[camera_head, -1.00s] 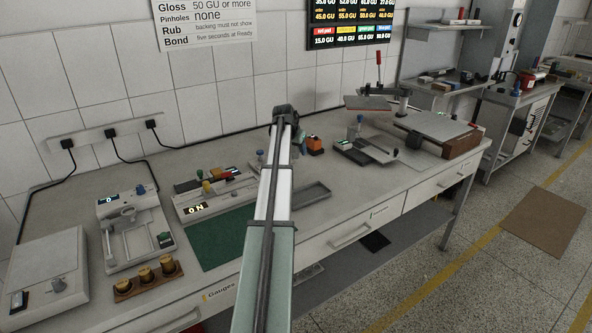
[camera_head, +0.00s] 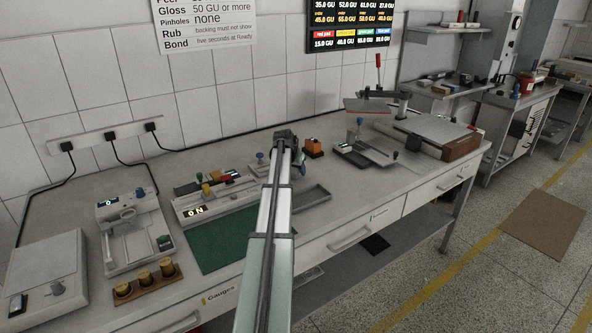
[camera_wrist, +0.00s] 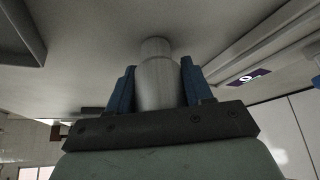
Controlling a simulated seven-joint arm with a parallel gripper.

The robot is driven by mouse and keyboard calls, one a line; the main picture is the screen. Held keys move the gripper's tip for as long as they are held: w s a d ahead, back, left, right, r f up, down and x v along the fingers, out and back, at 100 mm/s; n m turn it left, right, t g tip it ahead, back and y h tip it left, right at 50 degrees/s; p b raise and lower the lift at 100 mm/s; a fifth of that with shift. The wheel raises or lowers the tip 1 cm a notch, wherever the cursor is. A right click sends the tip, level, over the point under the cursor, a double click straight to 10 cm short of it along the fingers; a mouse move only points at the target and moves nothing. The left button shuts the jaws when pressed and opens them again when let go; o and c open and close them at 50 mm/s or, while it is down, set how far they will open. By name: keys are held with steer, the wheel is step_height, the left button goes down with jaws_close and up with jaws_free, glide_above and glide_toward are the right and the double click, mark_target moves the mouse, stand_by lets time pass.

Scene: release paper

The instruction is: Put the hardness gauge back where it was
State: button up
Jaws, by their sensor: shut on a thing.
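My gripper (camera_wrist: 157,75) is shut on a smooth silver-grey cylinder with a narrower end, which I take to be the hardness gauge (camera_wrist: 158,88). Its blue fingers press it from both sides. In the wrist view the narrow end points to a plain grey surface; I cannot tell whether it touches. In the head view my gripper is over the rear middle of the bench (camera_head: 390,188), and my arm hides the gauge. A green mat (camera_head: 220,241) lies left of my arm. A shallow grey tray (camera_head: 313,197) is to its right.
A lit instrument (camera_head: 195,211) with coloured knobs stands close left of my arm. An orange block (camera_head: 314,147) stands close right of my gripper. A white gauge stand (camera_head: 130,232), a rack of brass weights (camera_head: 146,283) and a scale (camera_head: 45,277) fill the left end.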

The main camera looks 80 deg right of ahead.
steer(key=shift+f, duration=0.1)
steer(key=o, duration=1.3)
steer(key=v, duration=1.2)
